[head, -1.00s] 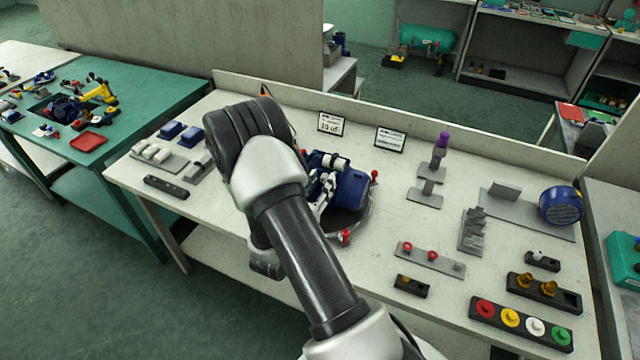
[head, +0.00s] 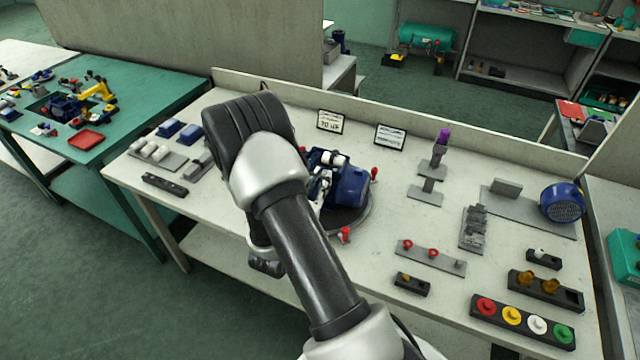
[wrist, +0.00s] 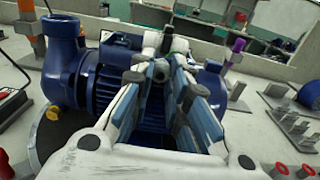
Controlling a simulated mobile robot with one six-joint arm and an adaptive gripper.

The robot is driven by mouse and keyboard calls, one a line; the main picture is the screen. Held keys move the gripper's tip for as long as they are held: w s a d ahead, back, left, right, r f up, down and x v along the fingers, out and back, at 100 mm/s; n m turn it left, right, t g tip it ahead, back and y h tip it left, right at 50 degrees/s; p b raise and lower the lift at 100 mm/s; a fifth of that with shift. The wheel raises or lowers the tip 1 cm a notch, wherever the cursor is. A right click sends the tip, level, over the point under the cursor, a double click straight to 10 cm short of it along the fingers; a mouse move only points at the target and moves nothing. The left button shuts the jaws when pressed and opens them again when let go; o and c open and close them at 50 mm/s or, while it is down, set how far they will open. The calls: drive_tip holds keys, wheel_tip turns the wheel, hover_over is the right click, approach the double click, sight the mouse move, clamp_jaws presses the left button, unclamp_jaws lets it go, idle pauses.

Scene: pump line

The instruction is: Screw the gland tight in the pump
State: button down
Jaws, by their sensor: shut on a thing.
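The blue pump (head: 350,188) stands on a dark round plate on the bench, partly hidden by my arm in the head view. Its rounded blue body and ribbed housing fill the left and middle of the wrist view (wrist: 70,75). My gripper (wrist: 160,72) is at the pump, with its fingers reaching over the ribbed housing. In the head view my gripper (head: 322,182) is partly behind my arm. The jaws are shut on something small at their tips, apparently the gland. The fingers hide it, so its seating and tilt cannot be told.
Red knobs (head: 345,234) stand around the round plate. To the right are a purple-topped stand (head: 441,140), a blue motor (head: 561,204), a holder with brass parts (head: 545,288) and a strip of coloured caps (head: 521,320). Two sign cards (head: 390,137) stand behind the pump.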

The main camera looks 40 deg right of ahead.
drive_tip(key=shift+m+b, duration=0.35)
drive_tip(key=shift+m, duration=0.65)
drive_tip(key=shift+m+b, duration=0.75)
drive_tip(key=shift+m, duration=0.25)
drive_tip(key=c, duration=1.6)
unclamp_jaws()
drive_tip(key=shift+c, duration=0.2)
